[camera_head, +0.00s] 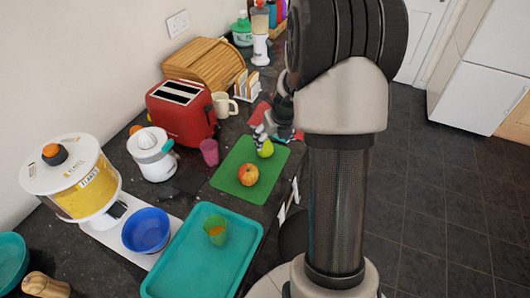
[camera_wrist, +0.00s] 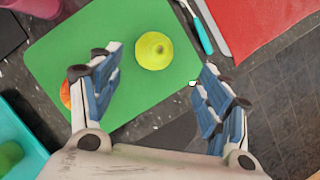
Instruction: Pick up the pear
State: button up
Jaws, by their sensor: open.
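The yellow-green pear (camera_wrist: 154,50) is on the green cutting board (camera_wrist: 60,55), seen from above in the wrist view. In the head view the pear (camera_head: 265,149) shows at the far part of the board (camera_head: 226,179), close by my gripper. My gripper (camera_wrist: 146,72) is open, with its two fingers spread and nothing between them. The pear appears just beyond the fingertips, between their lines. In the head view my gripper (camera_head: 262,132) is partly hidden by my arm.
A pink cup (camera_head: 209,152) and red toaster (camera_head: 183,112) stand left of the board. A teal-handled utensil (camera_wrist: 203,35) lies beside a red mat (camera_wrist: 255,22).

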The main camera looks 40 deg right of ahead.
aim_at(267, 145)
jog(key=x, duration=0.2)
jog(key=shift+w+f+b, duration=0.2)
jog(key=shift+f+b, duration=0.2)
jog(key=b+x, duration=0.2)
jog(key=x, duration=0.1)
jog(key=b+x, duration=0.1)
jog(key=x, duration=0.1)
jog(key=shift+a+f, duration=0.15)
jog(key=shift+a, duration=0.25)
jog(key=shift+c, duration=0.5)
jog(key=c, duration=1.1)
